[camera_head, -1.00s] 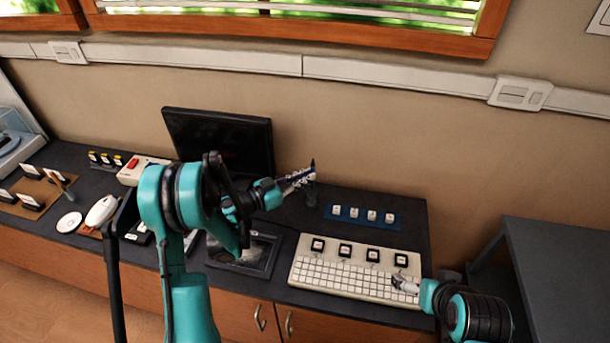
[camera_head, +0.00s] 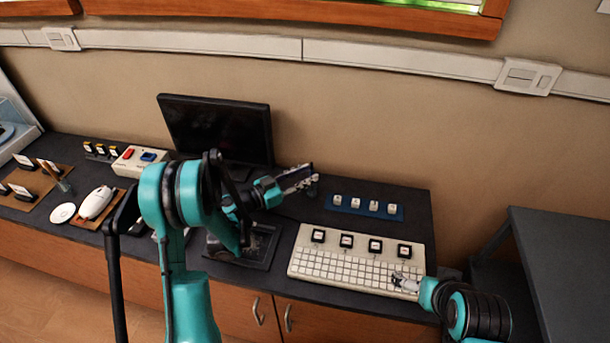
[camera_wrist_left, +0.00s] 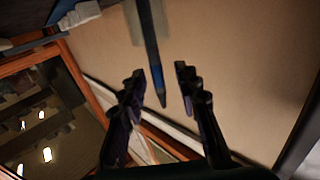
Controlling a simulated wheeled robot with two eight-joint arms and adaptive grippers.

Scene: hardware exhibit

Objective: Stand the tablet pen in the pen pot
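The tablet pen (camera_wrist_left: 153,50) is a slim dark stick with a pointed end. In the left wrist view it lies in the gap between my left gripper's (camera_wrist_left: 160,72) fingers, with space on both sides. A small see-through pot (camera_wrist_left: 134,22) shows around its far part. In the head view the pot (camera_head: 312,188) stands on the desk right of the monitor, and the pen appears upright in it, partly hidden by the fingers. My left gripper (camera_head: 298,178) is open beside it. My right gripper (camera_head: 403,281) is over the keyboard's right end; its fingers are too small to read.
A black monitor (camera_head: 218,130) stands behind my left arm. A dark tablet (camera_head: 262,246) lies in front of it. A white keyboard (camera_head: 340,269) and a blue strip with keycaps (camera_head: 338,208) lie to the right. Another clear holder with a brown stick (camera_head: 64,185) stands at left.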

